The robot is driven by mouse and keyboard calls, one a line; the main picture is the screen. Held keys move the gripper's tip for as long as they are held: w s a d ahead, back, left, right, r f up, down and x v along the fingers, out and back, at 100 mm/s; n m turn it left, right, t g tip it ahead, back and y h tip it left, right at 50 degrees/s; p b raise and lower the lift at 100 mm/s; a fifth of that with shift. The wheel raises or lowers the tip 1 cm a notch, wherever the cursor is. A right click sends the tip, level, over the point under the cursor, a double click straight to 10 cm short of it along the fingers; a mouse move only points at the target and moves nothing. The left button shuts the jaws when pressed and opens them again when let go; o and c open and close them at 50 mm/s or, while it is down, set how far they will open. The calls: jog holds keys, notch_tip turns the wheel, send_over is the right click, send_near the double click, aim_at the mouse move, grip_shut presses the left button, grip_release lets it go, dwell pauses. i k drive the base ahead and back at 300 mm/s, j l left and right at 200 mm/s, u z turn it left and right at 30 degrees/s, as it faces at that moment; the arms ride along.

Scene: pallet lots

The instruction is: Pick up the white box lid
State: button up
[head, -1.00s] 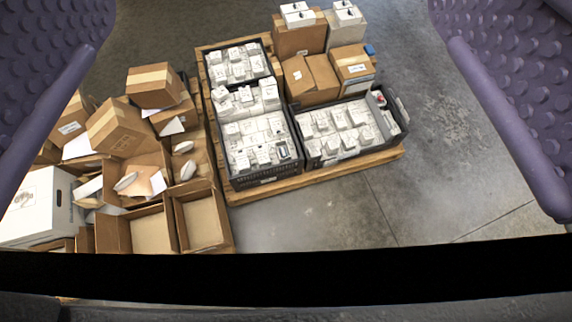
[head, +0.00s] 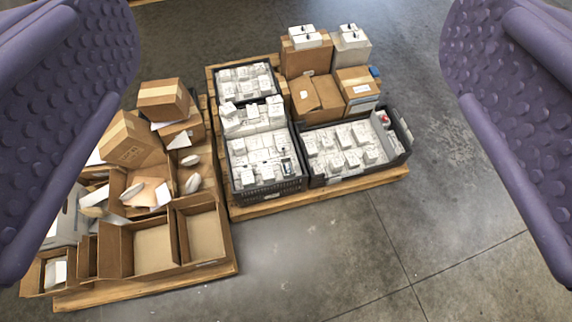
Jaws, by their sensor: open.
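My gripper (head: 288,270) is open, with one purple, knobbly finger at each side of the head view and nothing held between them. A pale white-grey box or lid (head: 66,228) stands at the left among the cardboard boxes, partly hidden by the left finger. I cannot tell for sure that it is the white box lid. Small white boxes (head: 304,38) stand on a brown carton at the back. Many more small white boxes (head: 262,160) fill the dark crates.
A wooden pallet (head: 150,290) at left carries open cardboard boxes (head: 153,248) and closed cartons (head: 163,98). A second pallet (head: 380,181) carries black crates (head: 270,190) and cartons (head: 318,97). The grey concrete floor (head: 470,215) at right and front is clear.

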aim_at(281, 141)
jog(key=i+l+u, duration=0.15)
jog(key=i, duration=0.35)
jog(key=i+l+u, duration=0.1)
jog(key=i+l, duration=0.15)
jog(key=i, duration=0.25)
jog(key=i+l+u, duration=0.15)
jog(key=i+l, duration=0.15)
jog(key=i, duration=0.2)
jog(key=i+l+u, duration=0.1)
jog(key=i+l, duration=0.25)
jog(key=i, duration=0.1)
